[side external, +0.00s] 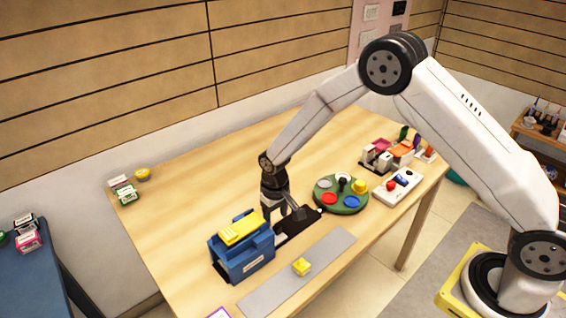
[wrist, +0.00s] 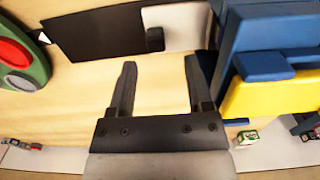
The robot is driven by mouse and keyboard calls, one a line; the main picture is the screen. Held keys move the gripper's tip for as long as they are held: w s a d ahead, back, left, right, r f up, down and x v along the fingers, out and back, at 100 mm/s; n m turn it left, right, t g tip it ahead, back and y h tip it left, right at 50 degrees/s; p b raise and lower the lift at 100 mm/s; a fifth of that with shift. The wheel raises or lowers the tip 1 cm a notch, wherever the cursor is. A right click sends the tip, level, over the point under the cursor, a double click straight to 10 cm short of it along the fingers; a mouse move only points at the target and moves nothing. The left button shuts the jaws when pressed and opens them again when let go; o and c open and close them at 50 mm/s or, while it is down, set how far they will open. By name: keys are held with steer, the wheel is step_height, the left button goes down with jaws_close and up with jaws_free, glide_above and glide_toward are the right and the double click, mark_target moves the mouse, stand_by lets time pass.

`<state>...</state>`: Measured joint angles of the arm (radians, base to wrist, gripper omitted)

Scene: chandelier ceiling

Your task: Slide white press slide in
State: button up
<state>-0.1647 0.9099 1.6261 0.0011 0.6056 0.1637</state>
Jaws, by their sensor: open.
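The white press slide (wrist: 182,24) is a flat white plate in the wrist view, with a small black knob (wrist: 155,39) at its left end. It lies between a black track (wrist: 95,36) and the blue press (wrist: 275,25). The press has a yellow top (wrist: 275,95) and also stands in the side view (side external: 245,258). In the side view the black track (side external: 297,221) runs right from the press, and my gripper hides much of the slide. My gripper (wrist: 159,64) is open and empty, fingers pointing toward the knob but apart from it in the picture.
A green round board (side external: 341,195) with coloured discs stands right of the track. A white box with a red button (side external: 398,187) lies beyond it. The table's back left is mostly clear.

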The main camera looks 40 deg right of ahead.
steer(key=shift+r, duration=1.6)
steer(key=shift+r, duration=0.1)
steer(key=shift+r, duration=2.4)
jaws_close()
